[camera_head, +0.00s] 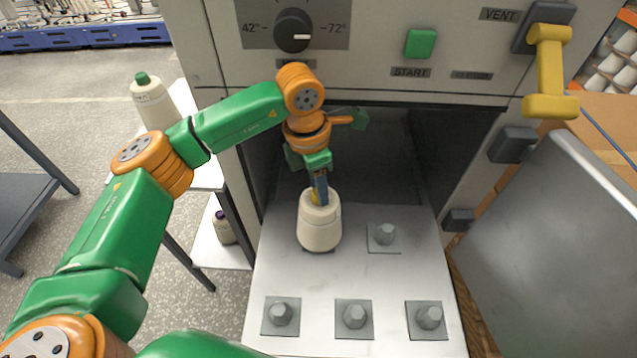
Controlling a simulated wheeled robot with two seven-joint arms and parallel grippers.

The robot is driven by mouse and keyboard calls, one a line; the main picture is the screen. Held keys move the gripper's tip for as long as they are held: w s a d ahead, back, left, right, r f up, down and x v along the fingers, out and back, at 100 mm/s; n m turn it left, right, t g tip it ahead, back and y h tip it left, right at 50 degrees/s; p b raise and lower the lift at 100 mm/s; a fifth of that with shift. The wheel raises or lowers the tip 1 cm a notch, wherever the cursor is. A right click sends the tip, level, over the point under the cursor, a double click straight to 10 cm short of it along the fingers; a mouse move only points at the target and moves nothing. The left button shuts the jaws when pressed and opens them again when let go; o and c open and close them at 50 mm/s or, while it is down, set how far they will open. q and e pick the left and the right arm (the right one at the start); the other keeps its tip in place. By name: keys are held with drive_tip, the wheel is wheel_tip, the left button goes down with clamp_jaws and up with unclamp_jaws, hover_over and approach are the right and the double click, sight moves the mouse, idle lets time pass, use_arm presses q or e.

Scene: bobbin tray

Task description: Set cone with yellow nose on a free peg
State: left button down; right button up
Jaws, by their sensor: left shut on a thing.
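The cone with the yellow nose (319,225) is a cream thread cone, upright at the back left of the grey tray (300,284). My left gripper (320,190) is above it and shut on its yellow nose, whose edge just shows. The cone's base hides whatever lies under it, so I cannot tell whether it touches the tray or a peg. Bare pegs stand on square plates: one at the back right (385,235), and three in the front row, left (280,314), middle (354,316) and right (429,317). My right gripper is not in view.
The tray extends from an open machine chamber (390,150), with its open door (570,250) at right. A green-nosed cone (152,102) stands on a side shelf at left, and a purple-nosed cone (223,227) sits lower. A yellow handle (550,70) juts out at upper right.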

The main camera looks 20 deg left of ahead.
use_arm(q)
drive_tip(key=shift+f+b, duration=0.3)
drive_tip(key=shift+f, duration=0.1)
drive_tip(key=shift+c, duration=2)
unclamp_jaws()
drive_tip(key=r, duration=0.4)
drive_tip(key=r+b, duration=0.1)
drive_tip(key=r, duration=0.2)
drive_tip(key=shift+s+a, duration=0.3)
drive_tip(key=shift+a, duration=0.05)
